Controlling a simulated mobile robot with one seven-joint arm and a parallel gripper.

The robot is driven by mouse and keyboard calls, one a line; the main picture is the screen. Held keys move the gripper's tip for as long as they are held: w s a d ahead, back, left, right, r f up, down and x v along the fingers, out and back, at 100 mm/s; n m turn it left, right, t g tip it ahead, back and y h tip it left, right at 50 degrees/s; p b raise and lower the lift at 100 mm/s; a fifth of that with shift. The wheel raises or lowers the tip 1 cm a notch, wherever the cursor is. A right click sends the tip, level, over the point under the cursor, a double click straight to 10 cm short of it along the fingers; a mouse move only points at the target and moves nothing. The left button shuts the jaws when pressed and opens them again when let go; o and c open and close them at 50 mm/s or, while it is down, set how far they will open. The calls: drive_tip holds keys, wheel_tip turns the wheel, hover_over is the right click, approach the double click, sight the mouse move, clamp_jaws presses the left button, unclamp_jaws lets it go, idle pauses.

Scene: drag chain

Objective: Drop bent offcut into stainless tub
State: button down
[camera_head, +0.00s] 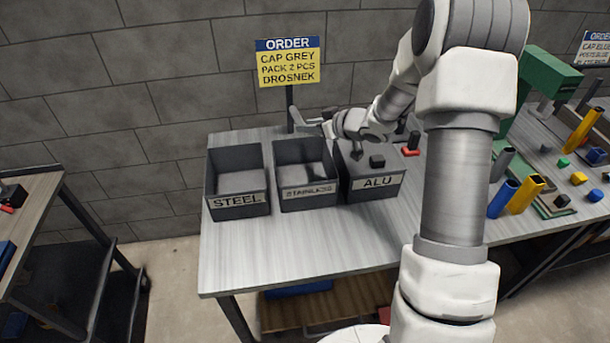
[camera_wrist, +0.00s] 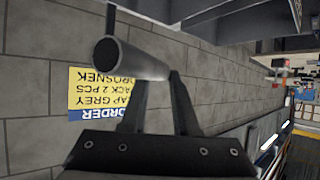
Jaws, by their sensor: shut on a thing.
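The bent offcut (camera_head: 298,118) is a grey tube piece held in the air above the back edge of the table. In the wrist view the tube (camera_wrist: 128,60) has its open round end toward the camera and lies across the fingertips. My gripper (camera_head: 319,126) is shut on it, above and behind the tubs; it also shows in the wrist view (camera_wrist: 155,78). The stainless tub (camera_head: 309,193) is a dark open box in the middle of three, with a dark shadow inside. The tube's bend is hard to make out.
The steel tub (camera_head: 238,203) stands left of the stainless tub, the ALU tub (camera_head: 378,184) right, with dark pieces in it. An order sign (camera_head: 288,64) on a post stands behind. The table front (camera_head: 290,245) is clear. Coloured tubes (camera_head: 525,194) stand at right.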

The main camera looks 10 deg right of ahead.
drive_tip(key=shift+f+b, duration=2.55)
drive_tip(key=shift+f, duration=0.2)
drive_tip(key=c, duration=0.6)
unclamp_jaws()
drive_tip(key=p+v, duration=0.2)
drive_tip(key=v, duration=1.5)
drive_tip(key=shift+s+r+p, duration=0.1)
drive_tip(key=shift+s+p, duration=0.1)
drive_tip(key=shift+p, duration=0.1)
drive_tip(key=shift+d+r, duration=0.1)
